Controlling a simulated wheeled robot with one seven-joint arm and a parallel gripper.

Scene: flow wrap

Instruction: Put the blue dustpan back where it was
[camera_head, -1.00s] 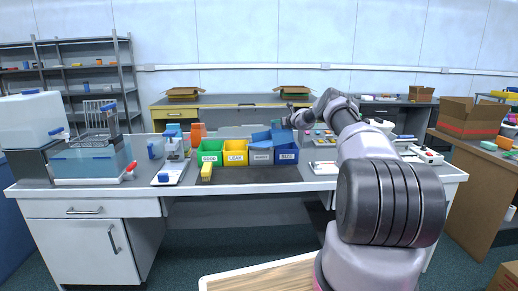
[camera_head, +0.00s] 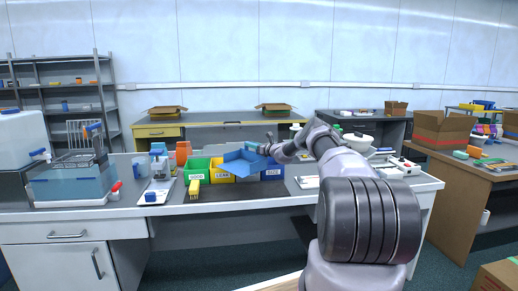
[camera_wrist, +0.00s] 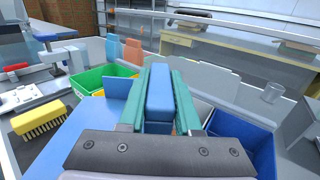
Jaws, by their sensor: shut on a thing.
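The blue dustpan (camera_head: 241,163) is off the bench, above or just in front of the row of bins; it hides most of the third bin. In the wrist view my gripper (camera_wrist: 159,80) is shut on its blue handle (camera_wrist: 158,102), with a green-grey finger on each side. The pan's flat blue part (camera_wrist: 80,138) shows at the lower left there, partly behind the gripper body. In the head view my gripper (camera_head: 264,149) is small, behind the pan.
The green bin (camera_head: 196,171), yellow bin (camera_head: 222,177) and a blue bin (camera_head: 273,174) stand in a row. A yellow brush (camera_head: 195,189) lies in front of them. A clear water tank (camera_head: 70,184) stands at left. The bench front (camera_head: 250,196) is bare.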

